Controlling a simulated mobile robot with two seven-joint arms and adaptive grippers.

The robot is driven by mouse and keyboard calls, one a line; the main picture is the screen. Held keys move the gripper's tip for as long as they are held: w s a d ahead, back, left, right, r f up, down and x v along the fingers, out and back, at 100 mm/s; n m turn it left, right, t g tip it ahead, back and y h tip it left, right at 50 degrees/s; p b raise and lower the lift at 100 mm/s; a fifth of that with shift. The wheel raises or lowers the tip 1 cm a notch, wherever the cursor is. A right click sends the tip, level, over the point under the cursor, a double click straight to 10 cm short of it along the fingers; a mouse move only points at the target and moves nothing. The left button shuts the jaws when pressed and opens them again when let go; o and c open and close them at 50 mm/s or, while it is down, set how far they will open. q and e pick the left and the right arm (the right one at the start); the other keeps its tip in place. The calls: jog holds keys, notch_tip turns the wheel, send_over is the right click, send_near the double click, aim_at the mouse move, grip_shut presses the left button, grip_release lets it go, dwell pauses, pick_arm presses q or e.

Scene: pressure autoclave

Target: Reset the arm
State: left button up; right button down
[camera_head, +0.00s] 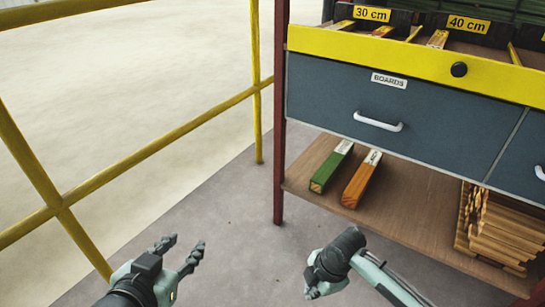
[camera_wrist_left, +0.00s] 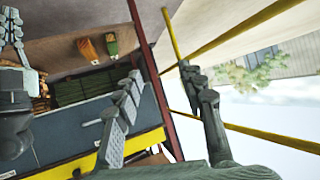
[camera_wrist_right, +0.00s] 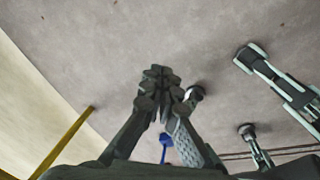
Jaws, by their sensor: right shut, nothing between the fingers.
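My left gripper (camera_head: 183,246) is at the lower left of the head view, above the grey floor, with its fingers apart and nothing between them. The left wrist view shows the same open fingers (camera_wrist_left: 163,78). My right gripper (camera_head: 313,289) is at the lower middle of the head view, below and in front of the shelf unit, partly hidden by its own wrist. In the right wrist view its fingers (camera_wrist_right: 158,82) meet at the tips, with nothing held. Neither gripper touches anything in view.
A shelf unit with a blue-grey drawer (camera_head: 340,100) labelled BOARDS stands at the right. Its lower wooden shelf (camera_head: 318,198) holds a green beam (camera_head: 331,167), an orange beam (camera_head: 362,180) and stacked wood (camera_head: 492,230). A yellow railing (camera_head: 160,140) runs along the left. Floor between them is clear.

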jog(key=s+d+r+m+t+h, duration=0.1)
jog(key=s+d+r+m+t, duration=0.2)
jog(key=s+d+r+m, duration=0.5)
jog(key=s+d+r+m+t+h, duration=0.15)
jog(key=d+r+m, duration=0.3)
jog(key=m, duration=0.75)
pick_arm(q)
jog(key=s+a+f+g+y+p, duration=0.1)
jog(key=s+a+f+g+p, duration=0.1)
jog(key=f, duration=0.4)
jog(key=s+a+f+n+g+y+p, duration=0.1)
jog(key=s+a+f+g, duration=0.3)
jog(key=f, duration=0.3)
jog(key=s+a+f+g+y+p, duration=0.1)
jog(key=s+a+f+g+p, duration=0.1)
jog(key=f, duration=0.5)
jog(key=s+a+g, duration=0.1)
jog(key=s+a, duration=0.1)
jog(key=s, duration=0.1)
jog(key=shift+p, duration=0.3)
jog(key=shift+r, duration=0.1)
jog(key=shift+c, duration=0.2)
pick_arm(e)
jog(key=s+d+f+g, duration=0.3)
jog(key=d+f, duration=0.2)
jog(key=f, duration=0.6)
jog(key=shift+s+f+h, duration=0.15)
jog(key=shift+f+h, duration=0.15)
jog(key=shift+h, duration=0.05)
